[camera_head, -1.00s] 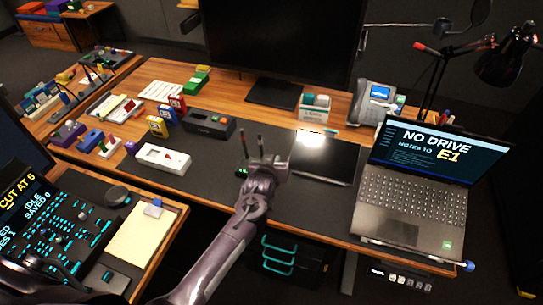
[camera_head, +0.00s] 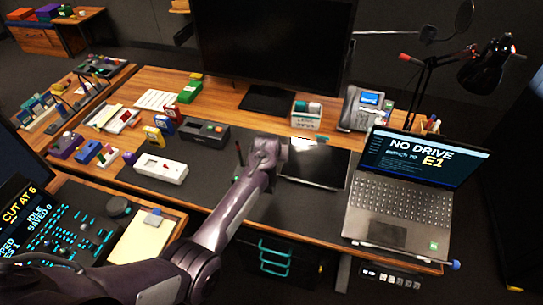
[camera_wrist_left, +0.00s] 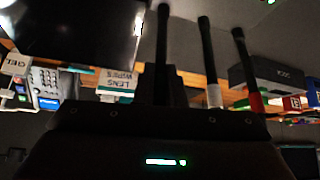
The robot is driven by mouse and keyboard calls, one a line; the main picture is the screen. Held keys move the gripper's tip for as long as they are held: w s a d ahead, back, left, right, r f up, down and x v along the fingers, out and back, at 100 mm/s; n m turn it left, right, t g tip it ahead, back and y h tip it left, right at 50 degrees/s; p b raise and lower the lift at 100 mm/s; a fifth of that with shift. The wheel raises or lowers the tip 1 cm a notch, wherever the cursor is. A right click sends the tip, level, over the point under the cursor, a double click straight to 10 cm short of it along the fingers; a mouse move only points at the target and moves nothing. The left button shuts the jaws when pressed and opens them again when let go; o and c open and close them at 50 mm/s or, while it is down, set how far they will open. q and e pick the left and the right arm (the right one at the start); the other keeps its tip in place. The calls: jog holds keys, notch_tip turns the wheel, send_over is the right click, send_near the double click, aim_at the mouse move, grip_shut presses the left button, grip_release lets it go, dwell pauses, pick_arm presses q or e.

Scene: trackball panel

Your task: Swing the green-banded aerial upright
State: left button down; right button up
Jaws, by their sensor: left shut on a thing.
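My left gripper (camera_head: 265,150) is over the dark mat in the head view, just left of the tablet. In the left wrist view, which is upside down, its fingers (camera_wrist_left: 168,80) are shut on a black aerial (camera_wrist_left: 162,45), hiding that aerial's end. I take it as the green-banded one; no green band shows. A white-banded aerial (camera_wrist_left: 208,60) and a red-banded aerial (camera_wrist_left: 245,60) stand beside it, apart from the fingers, and the held one looks roughly in line with them. The aerials' base is mostly hidden by my arm. My right gripper is not in view.
The tablet (camera_head: 314,168) lies right of the gripper, with the laptop (camera_head: 405,190) beyond it. A white box (camera_head: 160,168) and a dark device (camera_head: 205,131) sit to the left. The lens wipes box (camera_head: 306,113) and phone (camera_head: 362,108) stand behind.

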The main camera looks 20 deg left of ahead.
pick_arm(q)
jog(key=c, duration=1.5)
grip_release()
jog(key=shift+v, duration=3.85)
